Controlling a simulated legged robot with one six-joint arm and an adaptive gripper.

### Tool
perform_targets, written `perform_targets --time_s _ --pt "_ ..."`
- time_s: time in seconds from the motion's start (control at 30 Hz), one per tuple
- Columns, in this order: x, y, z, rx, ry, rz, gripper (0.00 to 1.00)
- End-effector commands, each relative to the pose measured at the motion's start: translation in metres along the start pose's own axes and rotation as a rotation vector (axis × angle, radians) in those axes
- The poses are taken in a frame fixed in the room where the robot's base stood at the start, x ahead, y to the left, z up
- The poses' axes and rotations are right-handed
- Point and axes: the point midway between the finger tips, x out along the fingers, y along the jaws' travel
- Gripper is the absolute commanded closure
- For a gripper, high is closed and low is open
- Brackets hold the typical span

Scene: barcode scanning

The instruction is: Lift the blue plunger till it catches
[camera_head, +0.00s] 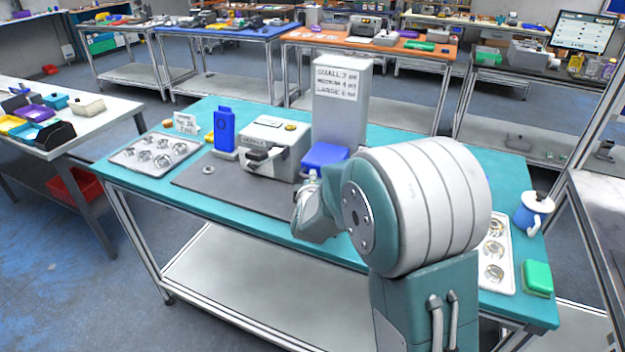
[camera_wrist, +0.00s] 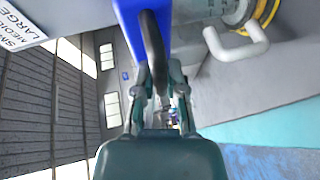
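A low blue block (camera_head: 325,154) sits against the foot of a tall white dispenser (camera_head: 341,105). A second blue part, tall and upright (camera_head: 224,130), stands left of the grey machine (camera_head: 273,146). I cannot tell which is the plunger. My gripper (camera_head: 313,178) is close in front of the low block, partly hidden by my arm. In the wrist view a blue part (camera_wrist: 128,18) is at the top. A dark curved bar (camera_wrist: 153,40) runs down to between my two fingers (camera_wrist: 160,85). I cannot tell whether the fingers touch it.
A tray of metal cups (camera_head: 155,150) and a small sign (camera_head: 186,122) are at the left. A blue-and-white pitcher (camera_head: 533,212) and a green box (camera_head: 537,278) are at the right. The grey mat's left front (camera_head: 215,185) is mostly clear.

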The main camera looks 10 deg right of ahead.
Motion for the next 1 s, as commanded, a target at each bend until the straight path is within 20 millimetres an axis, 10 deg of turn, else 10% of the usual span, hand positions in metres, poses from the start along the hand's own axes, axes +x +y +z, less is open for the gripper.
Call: perform_targets --time_s 0.23,0.6,1.0 --pt "-0.003 0.016 -0.001 0.0 0.0 0.001 1.0" --pt "-0.021 0.104 -0.008 0.002 -0.002 0.005 1.0" --pt "-0.024 0.117 -0.009 0.0 0.0 0.003 1.0"
